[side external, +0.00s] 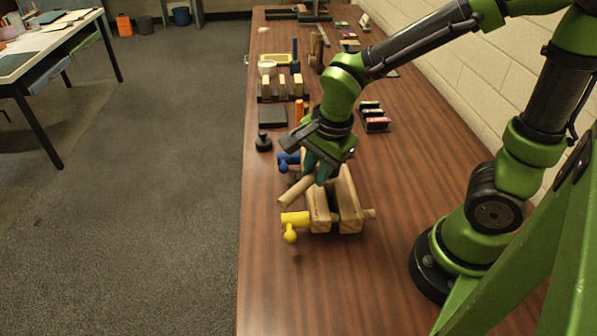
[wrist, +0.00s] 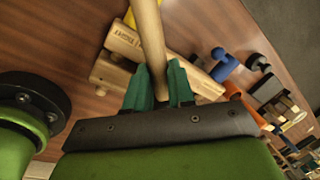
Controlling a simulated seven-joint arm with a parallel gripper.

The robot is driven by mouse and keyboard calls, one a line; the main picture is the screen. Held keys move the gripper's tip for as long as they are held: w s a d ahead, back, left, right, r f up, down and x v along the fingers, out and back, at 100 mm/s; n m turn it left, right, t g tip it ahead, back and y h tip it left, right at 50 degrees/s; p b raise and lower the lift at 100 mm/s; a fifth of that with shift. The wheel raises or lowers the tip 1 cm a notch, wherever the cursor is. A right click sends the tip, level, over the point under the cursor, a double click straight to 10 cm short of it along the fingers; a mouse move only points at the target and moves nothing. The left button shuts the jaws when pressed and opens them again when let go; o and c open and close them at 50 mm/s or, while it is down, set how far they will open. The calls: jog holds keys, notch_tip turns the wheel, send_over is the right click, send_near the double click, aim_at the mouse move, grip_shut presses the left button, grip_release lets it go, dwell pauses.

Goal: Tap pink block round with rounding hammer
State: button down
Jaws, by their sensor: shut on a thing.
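My gripper (wrist: 160,82) has teal fingers shut on a pale wooden handle (wrist: 149,35), probably the rounding hammer's. In the side view my gripper (side external: 320,170) is over a wooden press, and the handle (side external: 296,190) slants down to the left. I cannot make out the hammer's head. The press has two wooden jaws with a gap between; the near jaw (side external: 319,208) carries lettering in the wrist view (wrist: 122,42). I cannot make out a pink block in the press.
A black rack (side external: 376,126) with labelled pieces stands right of my gripper, near the wall. A black knob-like object (side external: 263,143), a dark flat block (side external: 272,117) and a wooden rack (side external: 280,90) stand farther back. The table (side external: 300,290) is clear in front.

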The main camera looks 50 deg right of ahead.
aim_at(316, 171)
jog(key=shift+f, duration=0.2)
jog(key=shift+f, duration=0.35)
jog(key=shift+r, duration=0.15)
jog(key=shift+w+v, duration=0.25)
jog(key=shift+v, duration=0.95)
jog(key=shift+w+v, duration=0.25)
jog(key=shift+v, duration=0.95)
jog(key=shift+r, duration=0.1)
